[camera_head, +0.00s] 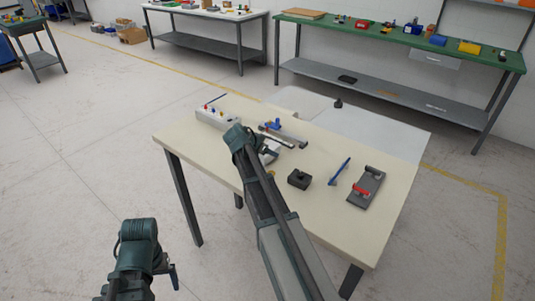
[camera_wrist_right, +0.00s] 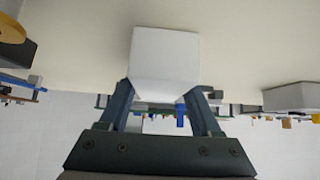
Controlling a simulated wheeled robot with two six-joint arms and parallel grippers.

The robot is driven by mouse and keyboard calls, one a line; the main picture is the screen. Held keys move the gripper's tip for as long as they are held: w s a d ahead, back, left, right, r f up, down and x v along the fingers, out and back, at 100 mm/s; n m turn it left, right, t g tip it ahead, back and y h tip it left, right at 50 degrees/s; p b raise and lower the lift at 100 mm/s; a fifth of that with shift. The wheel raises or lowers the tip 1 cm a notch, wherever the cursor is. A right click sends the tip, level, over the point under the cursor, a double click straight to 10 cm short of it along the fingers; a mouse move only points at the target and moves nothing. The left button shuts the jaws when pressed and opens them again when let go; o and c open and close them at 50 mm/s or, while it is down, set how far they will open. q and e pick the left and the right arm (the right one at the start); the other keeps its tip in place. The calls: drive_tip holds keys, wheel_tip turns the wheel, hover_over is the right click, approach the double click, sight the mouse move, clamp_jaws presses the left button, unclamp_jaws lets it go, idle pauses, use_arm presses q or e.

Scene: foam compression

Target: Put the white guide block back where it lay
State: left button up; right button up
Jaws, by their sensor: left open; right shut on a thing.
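My right gripper (camera_wrist_right: 163,92) is shut on the white guide block (camera_wrist_right: 164,50), which sits between the two fingers in the right wrist view. The table top lies close behind the block there; I cannot tell whether they touch. In the head view my right arm reaches over the cream table (camera_head: 390,230), and its wrist and forearm largely hide the gripper and block. My left gripper (camera_head: 173,276) is open and empty at the lower left, clear of the table.
On the table are a white box with coloured knobs (camera_head: 216,118), a metal rail device (camera_head: 285,135), a black block (camera_head: 299,180), a blue tool (camera_head: 340,171) and a grey plate with a red part (camera_head: 365,190). The table's front right corner is bare.

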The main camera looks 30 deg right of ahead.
clamp_jaws()
wheel_tip(320, 180, up, 10)
drive_tip(key=p, duration=1)
